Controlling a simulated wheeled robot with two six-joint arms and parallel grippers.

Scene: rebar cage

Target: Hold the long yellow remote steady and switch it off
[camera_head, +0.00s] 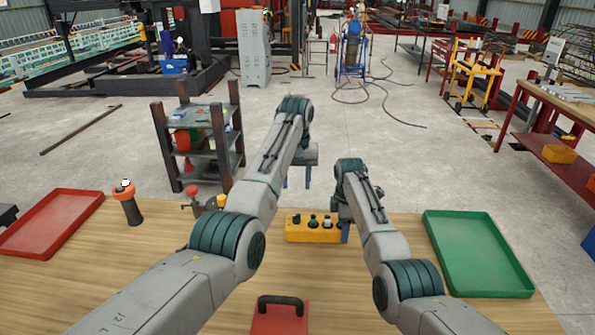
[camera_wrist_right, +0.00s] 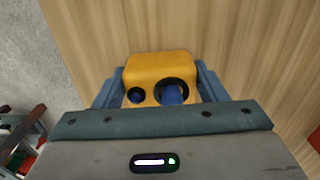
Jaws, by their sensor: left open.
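The long yellow remote (camera_head: 300,235) lies on the wooden table, with several dark, green and pale knobs on its top. In the right wrist view the remote (camera_wrist_right: 158,66) shows foreshortened, with two dark round controls towards me. My right gripper (camera_head: 345,232) is at the remote's right end. In its wrist view the blue fingers (camera_wrist_right: 158,85) sit against both sides of the remote, shut on it. My left gripper (camera_head: 297,180) is open and empty, fingers pointing down, above and beyond the remote. The remote's right end is partly hidden by my right gripper.
A red tray (camera_head: 88,203) lies at the left and a green tray (camera_head: 430,222) at the right. An orange-topped dark tool (camera_head: 131,208) stands by the red tray. A red block with a black handle (camera_head: 280,318) is at the near edge. A red-knobbed item (camera_head: 193,193) stands left of my left arm.

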